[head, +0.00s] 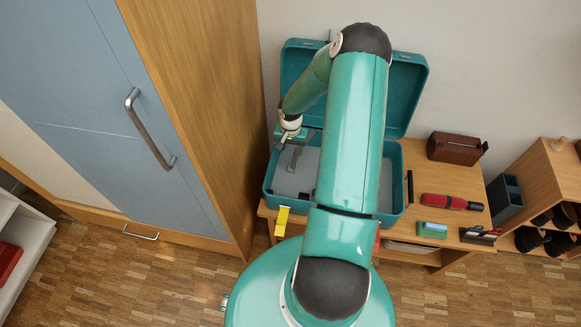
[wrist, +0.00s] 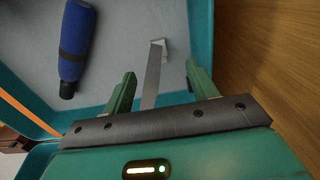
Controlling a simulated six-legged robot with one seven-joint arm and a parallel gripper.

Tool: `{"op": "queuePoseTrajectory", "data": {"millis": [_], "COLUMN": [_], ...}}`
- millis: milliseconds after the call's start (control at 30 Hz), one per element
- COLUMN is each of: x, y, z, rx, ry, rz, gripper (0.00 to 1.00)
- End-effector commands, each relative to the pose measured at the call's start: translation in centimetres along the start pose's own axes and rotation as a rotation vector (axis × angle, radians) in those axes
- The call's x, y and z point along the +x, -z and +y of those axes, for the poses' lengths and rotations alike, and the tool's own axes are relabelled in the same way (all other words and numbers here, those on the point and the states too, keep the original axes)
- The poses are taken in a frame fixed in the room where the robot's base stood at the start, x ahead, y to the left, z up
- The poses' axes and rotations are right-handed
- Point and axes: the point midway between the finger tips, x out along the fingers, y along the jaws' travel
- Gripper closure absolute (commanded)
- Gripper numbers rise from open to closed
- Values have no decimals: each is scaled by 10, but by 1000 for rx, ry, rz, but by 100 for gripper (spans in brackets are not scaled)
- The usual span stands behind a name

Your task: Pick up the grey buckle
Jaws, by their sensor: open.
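A long flat grey piece with a paler, wider end, which looks like the grey buckle (wrist: 153,75), lies in the open teal case. In the wrist view it runs between the two green fingers of my gripper (wrist: 160,69), its pale end just beyond the tips. My gripper is open, with a gap on both sides of the piece. In the head view my gripper (head: 284,142) is over the left part of the case (head: 269,183), and the grey piece (head: 294,158) shows beside it. I cannot tell the height between fingers and piece.
A dark blue cylindrical object (wrist: 76,42) lies in the case, left of my gripper in the wrist view. A tall wooden cabinet (head: 205,90) stands close on the left. A red tool (head: 445,201), a green box (head: 432,230) and a brown box (head: 454,148) are on the right.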

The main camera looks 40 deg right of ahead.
Motion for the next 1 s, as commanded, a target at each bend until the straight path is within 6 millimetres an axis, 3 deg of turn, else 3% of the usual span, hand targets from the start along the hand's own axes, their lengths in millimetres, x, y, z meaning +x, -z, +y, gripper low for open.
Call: {"op": "queuePoseTrajectory", "data": {"millis": [300, 1000], "x": [60, 126], "y": [-1, 6], "z": [2, 5], "rx": [1, -3], "ry": [-1, -2], "rz": [-4, -2], "gripper": [42, 42]}}
